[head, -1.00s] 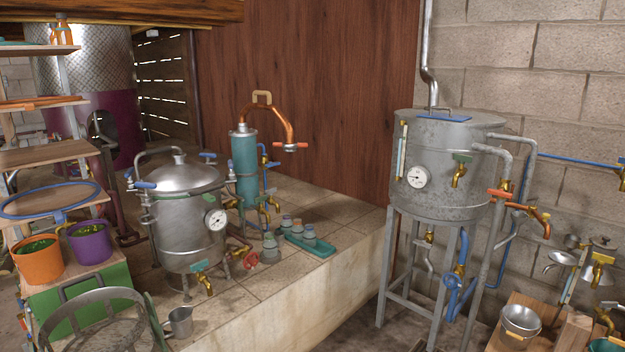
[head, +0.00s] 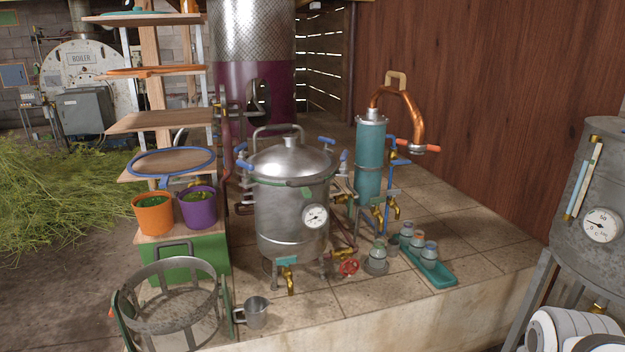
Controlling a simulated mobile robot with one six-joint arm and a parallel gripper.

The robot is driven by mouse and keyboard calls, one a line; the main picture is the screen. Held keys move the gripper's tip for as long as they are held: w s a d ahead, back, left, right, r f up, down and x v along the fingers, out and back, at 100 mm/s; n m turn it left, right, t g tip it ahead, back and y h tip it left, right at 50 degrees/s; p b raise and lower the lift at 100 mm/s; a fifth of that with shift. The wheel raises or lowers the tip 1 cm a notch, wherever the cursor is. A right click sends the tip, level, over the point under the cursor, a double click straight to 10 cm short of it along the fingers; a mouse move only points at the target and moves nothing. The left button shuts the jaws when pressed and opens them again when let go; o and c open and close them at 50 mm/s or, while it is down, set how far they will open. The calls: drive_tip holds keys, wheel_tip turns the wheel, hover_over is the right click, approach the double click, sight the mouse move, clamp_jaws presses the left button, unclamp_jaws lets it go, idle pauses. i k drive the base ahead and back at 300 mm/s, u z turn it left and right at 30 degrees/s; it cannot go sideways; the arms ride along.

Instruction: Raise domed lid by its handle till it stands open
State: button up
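The domed lid (head: 291,161) is shiny metal and sits down on a steel still pot (head: 290,222) in the middle of the head view. Its bent tube handle (head: 272,129) arches above the lid. Blue-handled clamps (head: 243,165) show around the lid's rim, and a green band (head: 285,184) runs below it. My gripper is not in view. Only a white and grey rounded part of my arm shows at the bottom right corner, well apart from the lid.
A copper-piped teal column (head: 369,160) stands right of the pot. A teal tray of jars (head: 440,274) lies on the tiled ledge. A shelf rack (head: 157,123) with orange (head: 153,215) and purple (head: 198,208) buckets stands left. A metal basket (head: 170,320) is in front.

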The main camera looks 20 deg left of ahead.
sight(290, 163)
drive_tip(key=u, duration=0.65)
drive_tip(key=i, duration=1.25)
drive_tip(key=u, duration=0.55)
